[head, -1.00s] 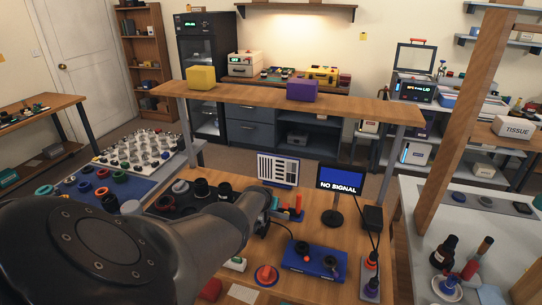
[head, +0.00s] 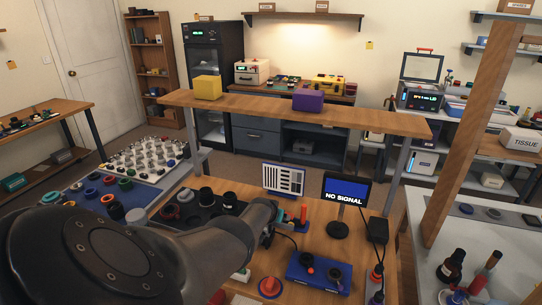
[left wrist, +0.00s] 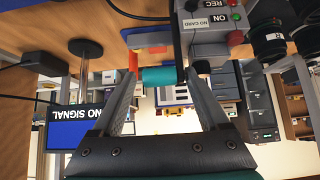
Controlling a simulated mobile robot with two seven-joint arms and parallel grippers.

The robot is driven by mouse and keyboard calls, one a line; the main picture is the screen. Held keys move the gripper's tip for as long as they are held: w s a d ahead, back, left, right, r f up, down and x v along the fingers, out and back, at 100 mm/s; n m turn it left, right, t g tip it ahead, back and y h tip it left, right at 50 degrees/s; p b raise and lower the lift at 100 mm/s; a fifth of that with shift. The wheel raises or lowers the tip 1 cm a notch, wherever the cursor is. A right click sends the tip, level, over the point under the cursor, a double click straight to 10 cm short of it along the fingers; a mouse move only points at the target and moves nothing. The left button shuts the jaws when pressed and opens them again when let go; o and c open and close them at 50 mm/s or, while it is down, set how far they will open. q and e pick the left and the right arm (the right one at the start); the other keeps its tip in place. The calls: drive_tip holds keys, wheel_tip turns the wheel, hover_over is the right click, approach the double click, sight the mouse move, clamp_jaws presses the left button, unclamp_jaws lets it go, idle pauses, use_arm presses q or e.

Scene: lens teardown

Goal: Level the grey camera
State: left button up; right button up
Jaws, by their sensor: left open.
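The grey camera (left wrist: 207,40) shows upside down in the left wrist view, a box with REC, ON and NO CARD labels and red and green buttons. In the head view it is mostly hidden behind my left arm. My left gripper (left wrist: 160,80) is open, its fingers on either side of a teal cylinder (left wrist: 160,77) close beside the camera. I cannot tell whether they touch it. The NO SIGNAL monitor (head: 346,192) stands to the right on the wooden table; it also shows in the left wrist view (left wrist: 75,127). My right gripper is not in view.
A striped chart (head: 285,178) stands behind the gripper. A blue box with knobs (head: 318,272) and a red button (head: 269,285) lie in front. A black tray with lens parts (head: 207,205) is left of the gripper. A raised wooden shelf (head: 260,108) crosses behind.

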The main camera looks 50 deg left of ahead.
use_arm(q)
drive_tip(key=p+v, duration=0.6)
drive_tip(key=v, duration=0.8)
drive_tip(key=shift+s+d+r, duration=0.2)
drive_tip(key=shift+d, duration=0.05)
idle(0.5)
idle(0.5)
